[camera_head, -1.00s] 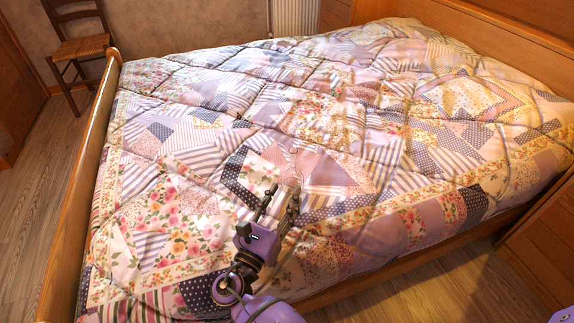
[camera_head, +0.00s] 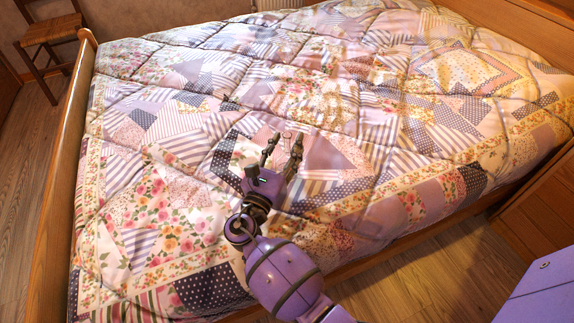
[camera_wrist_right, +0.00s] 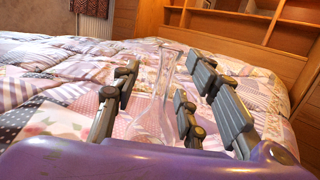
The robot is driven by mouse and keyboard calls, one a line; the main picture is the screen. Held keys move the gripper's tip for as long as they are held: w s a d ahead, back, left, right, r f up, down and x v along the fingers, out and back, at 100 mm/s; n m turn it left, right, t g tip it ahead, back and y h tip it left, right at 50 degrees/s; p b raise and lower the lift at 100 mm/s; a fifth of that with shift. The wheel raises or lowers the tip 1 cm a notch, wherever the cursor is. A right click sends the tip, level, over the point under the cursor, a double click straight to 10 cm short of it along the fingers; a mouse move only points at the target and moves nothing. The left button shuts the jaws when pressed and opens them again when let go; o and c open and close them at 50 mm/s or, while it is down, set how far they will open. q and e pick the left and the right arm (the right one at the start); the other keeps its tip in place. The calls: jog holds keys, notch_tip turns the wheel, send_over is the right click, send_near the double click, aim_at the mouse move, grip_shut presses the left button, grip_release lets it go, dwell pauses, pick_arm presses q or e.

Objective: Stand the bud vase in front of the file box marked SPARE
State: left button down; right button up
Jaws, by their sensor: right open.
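The bud vase (camera_wrist_right: 157,88) looks like a clear glass vessel with a narrow neck, standing over the bed in the right wrist view. It shows between the spread fingers of my right gripper (camera_wrist_right: 164,68), which is open; I cannot tell whether they touch it. In the head view my right gripper (camera_head: 285,141) reaches over the quilt with its fingers apart, and the clear glass is hard to make out there. My left gripper is not in view. No file box marked SPARE shows in either view.
The bed (camera_head: 180,110) with its patchwork quilt fills most of the head view. A wooden footboard (camera_head: 62,190) borders it at left, and a chair (camera_head: 50,32) stands beyond. Wooden open shelving (camera_wrist_right: 235,28) rises behind the bed in the wrist view.

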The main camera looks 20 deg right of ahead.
jog(key=shift+w, duration=0.1)
grip_shut()
dwell(0.5)
